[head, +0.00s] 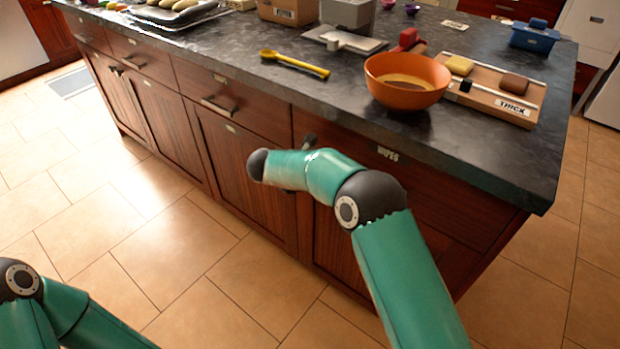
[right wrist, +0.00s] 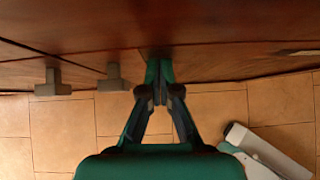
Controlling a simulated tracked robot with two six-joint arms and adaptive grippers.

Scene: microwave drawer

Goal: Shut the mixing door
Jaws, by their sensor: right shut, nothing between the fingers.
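The island's wooden front has a middle door (head: 238,178) and a right door (head: 335,245), the latter partly covered by my right arm. Both look flush or nearly so; I cannot read a mixing label on either. In the right wrist view my right gripper (right wrist: 159,82) is shut and empty, its fingertips at the wooden front (right wrist: 215,62); whether they touch it I cannot tell. In the head view this gripper is hidden behind its own arm. My left arm shows at the bottom left; its gripper is out of view.
Two dark handles (right wrist: 53,83) and (right wrist: 115,77) stick out left of the gripper. A drawer labelled WIPES (head: 388,153) lies under the dark countertop (head: 480,150), whose edge overhangs. An orange bowl (head: 405,95) and yellow spoon (head: 295,63) are on top. The tiled floor (head: 215,290) is clear.

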